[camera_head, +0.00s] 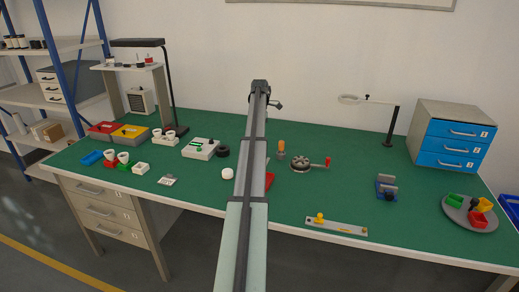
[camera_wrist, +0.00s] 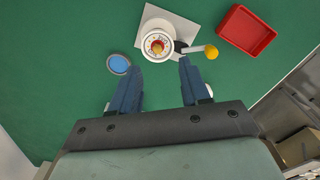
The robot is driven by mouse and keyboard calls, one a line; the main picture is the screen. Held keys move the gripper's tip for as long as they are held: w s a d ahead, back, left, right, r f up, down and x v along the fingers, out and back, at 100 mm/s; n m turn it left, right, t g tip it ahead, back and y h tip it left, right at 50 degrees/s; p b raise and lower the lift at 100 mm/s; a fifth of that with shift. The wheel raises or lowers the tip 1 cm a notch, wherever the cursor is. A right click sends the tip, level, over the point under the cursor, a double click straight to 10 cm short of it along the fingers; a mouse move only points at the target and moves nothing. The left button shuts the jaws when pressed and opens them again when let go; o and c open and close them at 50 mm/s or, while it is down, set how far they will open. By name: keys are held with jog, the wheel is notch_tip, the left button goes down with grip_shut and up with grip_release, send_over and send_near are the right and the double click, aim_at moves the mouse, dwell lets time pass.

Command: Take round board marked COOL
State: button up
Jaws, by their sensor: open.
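No COOL mark is legible in either view, so I cannot tell which thing is the board. In the wrist view, a small round blue-faced disc (camera_wrist: 119,64) with a pale rim lies on the green top, just beyond my left finger. A white round piece with a red and yellow centre (camera_wrist: 158,45) sits on a pale square plate (camera_wrist: 182,27), beyond the gap between my fingers. My gripper (camera_wrist: 158,78) is open, with nothing seen between its blue fingers. In the head view, a white round puck (camera_head: 227,173) lies left of my arm.
A lever with a yellow knob (camera_wrist: 211,52) sticks out beside the white piece, and a red tray (camera_wrist: 246,31) lies right of it. In the head view, a hand crank (camera_head: 301,164) and a grey plate of coloured pieces (camera_head: 484,222) stand right.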

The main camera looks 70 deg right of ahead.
jog(key=shift+w+f, duration=0.1)
jog(key=shift+f, duration=3.4)
jog(key=shift+f, duration=0.1)
jog(key=c, duration=0.8)
grip_shut()
jog(key=shift+d, duration=0.1)
